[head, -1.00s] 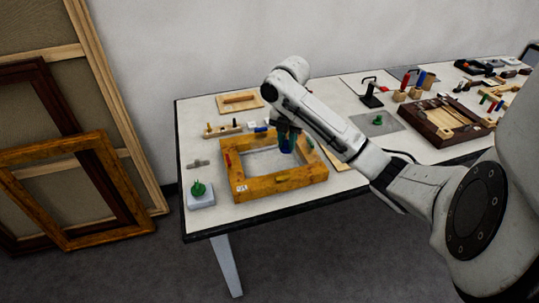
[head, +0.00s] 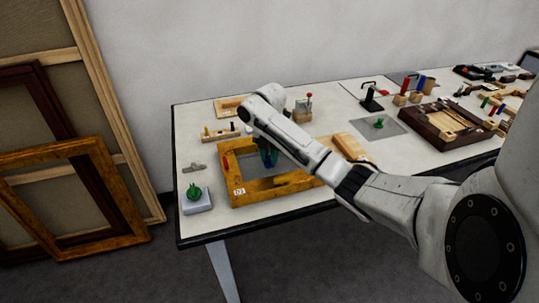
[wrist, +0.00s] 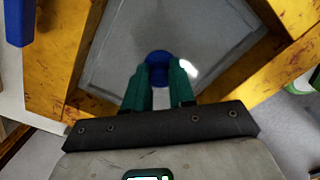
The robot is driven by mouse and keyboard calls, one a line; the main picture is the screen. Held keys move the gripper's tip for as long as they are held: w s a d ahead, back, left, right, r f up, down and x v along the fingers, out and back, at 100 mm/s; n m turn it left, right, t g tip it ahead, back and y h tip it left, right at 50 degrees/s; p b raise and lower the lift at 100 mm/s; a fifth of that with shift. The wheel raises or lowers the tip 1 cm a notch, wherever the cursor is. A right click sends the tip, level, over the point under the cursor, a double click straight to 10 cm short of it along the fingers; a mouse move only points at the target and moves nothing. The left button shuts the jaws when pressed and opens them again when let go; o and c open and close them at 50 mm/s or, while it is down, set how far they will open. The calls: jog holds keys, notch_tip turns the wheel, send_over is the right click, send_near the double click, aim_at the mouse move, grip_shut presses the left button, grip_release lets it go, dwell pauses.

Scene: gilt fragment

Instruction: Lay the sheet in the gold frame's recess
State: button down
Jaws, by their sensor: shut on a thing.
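The gold frame (head: 285,188) lies flat near the left front of the table, with a small white tag on its front corner. It also shows in the wrist view (wrist: 55,65). My gripper (wrist: 159,80) is shut on a blue knob (wrist: 158,58), its green fingers around it. The grey, see-through sheet (wrist: 110,45) lies under the knob, within the frame's opening in the wrist view. I cannot tell whether it rests in the recess or hangs just above. In the head view, my gripper (head: 268,157) is over the opening, partly hidden by my arm.
A pale block with a green knob (head: 195,198) stands left of the frame. A wooden rack (head: 220,134) is behind it, and a wooden block (head: 350,147) is to its right.

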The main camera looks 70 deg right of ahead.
aim_at(269, 157)
jog(key=shift+f, duration=0.2)
jog(key=c, duration=0.9)
grip_release()
jog(key=shift+c, duration=0.2)
notch_tip(269, 157, up, 12)
jog(key=p, duration=0.2)
jog(key=shift+r, duration=0.2)
